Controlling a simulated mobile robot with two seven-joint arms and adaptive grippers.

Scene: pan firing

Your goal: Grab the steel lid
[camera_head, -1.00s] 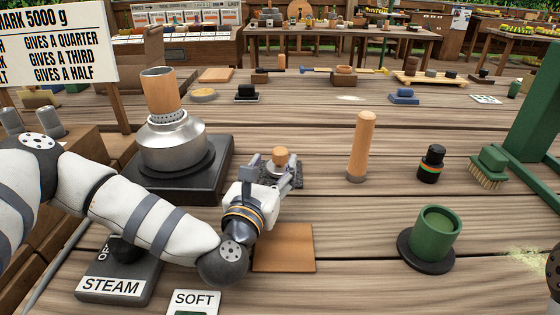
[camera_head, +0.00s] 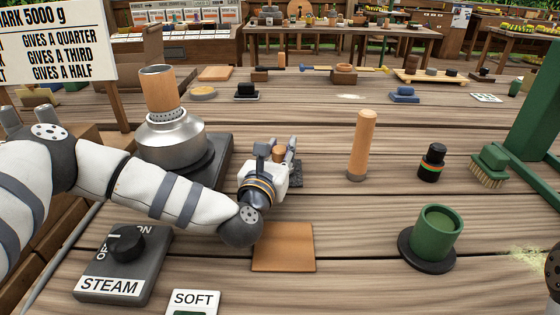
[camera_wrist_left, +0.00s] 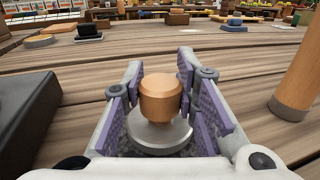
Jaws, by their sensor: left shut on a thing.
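The steel lid (camera_wrist_left: 160,133) has a round wooden knob (camera_wrist_left: 161,98) on top and sits low between my left gripper's fingers in the left wrist view. In the head view only the knob (camera_head: 279,152) shows over the gripper, and the lid's disc is hidden. My left gripper (camera_head: 281,155) reaches away from me over the table and is shut on the lid, with its purple-lined pads (camera_wrist_left: 202,110) on either side of the knob. Whether the lid touches the surface under it cannot be told. My right gripper is not clearly in view.
A steel kettle-like pot (camera_head: 172,143) with a wooden collar stands on a dark base at left. A steam control box (camera_head: 125,262) is in front. A wooden cylinder (camera_head: 361,145), dark jar (camera_head: 431,161) and green cup (camera_head: 432,232) stand at right. A brown mat (camera_head: 284,247) lies in front.

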